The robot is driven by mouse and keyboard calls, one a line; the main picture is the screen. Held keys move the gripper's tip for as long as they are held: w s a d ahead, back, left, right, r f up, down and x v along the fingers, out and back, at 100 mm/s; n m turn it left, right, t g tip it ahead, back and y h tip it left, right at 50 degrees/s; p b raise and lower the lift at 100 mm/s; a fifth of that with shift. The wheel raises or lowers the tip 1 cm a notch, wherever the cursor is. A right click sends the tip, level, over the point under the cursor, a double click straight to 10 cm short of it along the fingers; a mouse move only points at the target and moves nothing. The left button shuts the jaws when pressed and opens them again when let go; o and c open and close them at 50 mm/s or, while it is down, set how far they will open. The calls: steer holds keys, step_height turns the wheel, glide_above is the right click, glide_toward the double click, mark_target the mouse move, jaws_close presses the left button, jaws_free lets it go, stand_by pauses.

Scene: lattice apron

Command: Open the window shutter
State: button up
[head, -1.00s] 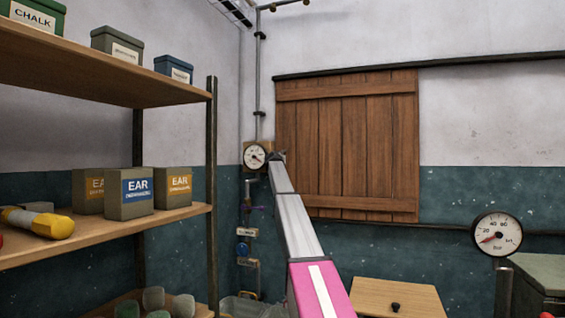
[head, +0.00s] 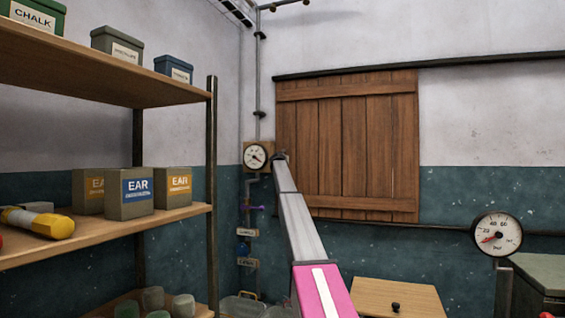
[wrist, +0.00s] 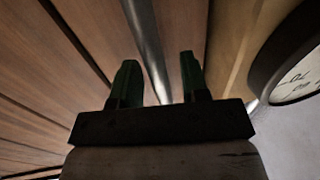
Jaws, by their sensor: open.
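The window shutter (head: 355,145) is a brown wooden plank panel on the back wall, covering the window opening. It looks closed, flat against the wall. In the head view my pink and grey arm reaches to the shutter's left edge, and the gripper at its far end is small and hard to make out. In the wrist view my gripper (wrist: 158,82) has two dark green fingers, spread apart and empty. A grey metal bar (wrist: 148,50) runs between the fingers' directions, in front of the shutter planks (wrist: 85,60). I cannot tell whether the fingers touch it.
A round gauge (head: 256,157) hangs left of the shutter, close to my gripper; a dial also shows at the right of the wrist view (wrist: 298,80). A shelf (head: 100,75) with boxes stands at left. A second gauge (head: 497,235) and a wooden cabinet (head: 375,296) are lower right.

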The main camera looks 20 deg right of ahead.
jaws_close()
glide_toward(378, 160)
steer(key=x, duration=0.4)
steer(key=shift+w+d, duration=0.2)
steer(key=shift+w, duration=0.05)
jaws_free()
steer(key=v, duration=1)
steer(key=shift+s, duration=0.3)
